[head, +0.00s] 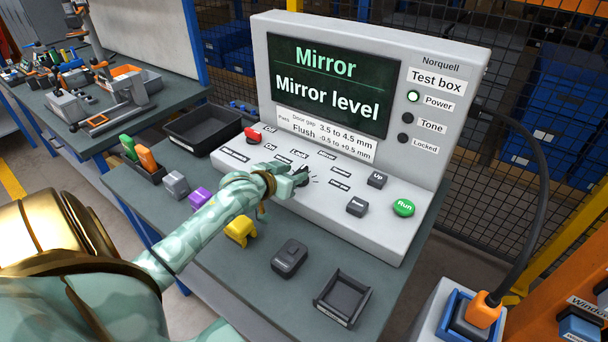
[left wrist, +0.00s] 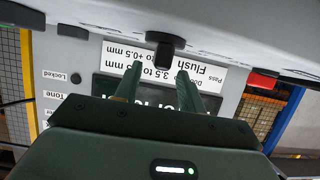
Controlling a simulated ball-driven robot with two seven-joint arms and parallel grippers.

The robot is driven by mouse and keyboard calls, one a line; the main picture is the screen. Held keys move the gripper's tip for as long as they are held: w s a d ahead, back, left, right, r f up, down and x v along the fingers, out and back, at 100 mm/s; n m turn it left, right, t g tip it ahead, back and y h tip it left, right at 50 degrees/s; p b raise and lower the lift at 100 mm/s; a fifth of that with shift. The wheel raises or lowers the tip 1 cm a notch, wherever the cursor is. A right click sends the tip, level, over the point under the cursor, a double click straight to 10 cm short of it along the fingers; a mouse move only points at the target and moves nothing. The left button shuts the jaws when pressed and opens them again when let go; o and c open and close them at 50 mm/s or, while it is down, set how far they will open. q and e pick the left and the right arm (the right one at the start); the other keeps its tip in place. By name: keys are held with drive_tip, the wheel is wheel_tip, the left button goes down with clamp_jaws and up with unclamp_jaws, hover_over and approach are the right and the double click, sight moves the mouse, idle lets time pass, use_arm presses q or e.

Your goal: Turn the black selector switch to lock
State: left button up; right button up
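The grey test box (head: 450,130) stands on the bench with its sloped panel facing me. Its screen (head: 328,85) reads "Mirror" and "Mirror level". The black selector switch (left wrist: 165,45) shows in the left wrist view as a dark knob; in the head view my gripper largely hides it. A "Lock" label (head: 300,154) sits behind my gripper. My left gripper (head: 298,177) is at the panel. In the left wrist view its two fingers (left wrist: 158,74) are apart, with the knob just beyond and between their tips; contact cannot be told. My right gripper is out of view.
The panel also has a red switch (head: 253,134), dark "Up" button (head: 377,179) and green "Run" button (head: 403,207). The "Power" lamp (head: 413,97) glows; the "Locked" lamp (head: 402,138) is dark. A yellow part (head: 241,231) and black tray (head: 343,298) lie in front.

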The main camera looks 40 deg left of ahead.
sight(300, 170)
use_arm(q)
drive_tip(key=b+x, duration=0.1)
drive_tip(key=x, duration=0.4)
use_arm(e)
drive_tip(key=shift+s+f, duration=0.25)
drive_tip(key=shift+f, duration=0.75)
